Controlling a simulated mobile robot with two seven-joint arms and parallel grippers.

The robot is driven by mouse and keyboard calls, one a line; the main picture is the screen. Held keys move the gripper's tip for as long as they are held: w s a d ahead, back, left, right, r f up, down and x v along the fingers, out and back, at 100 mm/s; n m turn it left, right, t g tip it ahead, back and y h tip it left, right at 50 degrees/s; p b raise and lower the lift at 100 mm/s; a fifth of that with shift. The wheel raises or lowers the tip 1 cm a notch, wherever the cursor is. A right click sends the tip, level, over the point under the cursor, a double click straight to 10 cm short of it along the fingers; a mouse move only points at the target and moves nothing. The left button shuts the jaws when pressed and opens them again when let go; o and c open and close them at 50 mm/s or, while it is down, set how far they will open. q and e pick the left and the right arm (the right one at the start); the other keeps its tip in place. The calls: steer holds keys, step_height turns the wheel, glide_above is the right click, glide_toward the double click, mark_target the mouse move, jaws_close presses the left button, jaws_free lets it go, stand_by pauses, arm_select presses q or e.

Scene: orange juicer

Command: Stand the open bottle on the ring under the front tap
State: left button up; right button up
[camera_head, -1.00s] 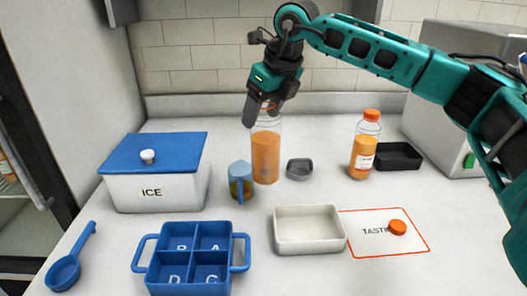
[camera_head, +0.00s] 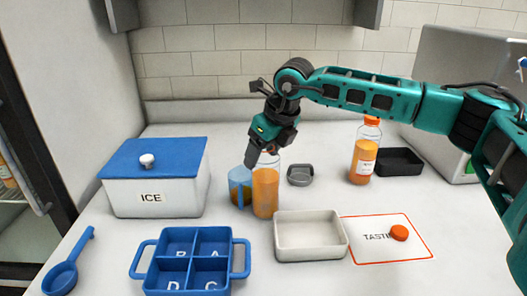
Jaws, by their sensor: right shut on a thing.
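The open bottle (camera_head: 265,192), clear and filled with orange juice, has no cap and is upright in the middle of the view. My right gripper (camera_head: 262,155) reaches in from the right above it and is shut on the bottle's top. The gripper partly hides the neck. I cannot tell whether the bottle's base touches the counter. No tap and no ring can be made out in this view. My left gripper is not in view.
A blue jug (camera_head: 239,188) is close behind the bottle's left side. A white tray (camera_head: 311,255) stands in front of it to the right. A capped bottle (camera_head: 363,160) stands farther right by a black tray (camera_head: 400,168). An ice box (camera_head: 150,198) is left.

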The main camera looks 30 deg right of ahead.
steer(key=o, duration=1.7)
steer(key=shift+f, duration=0.1)
steer(key=shift+o, duration=0.2)
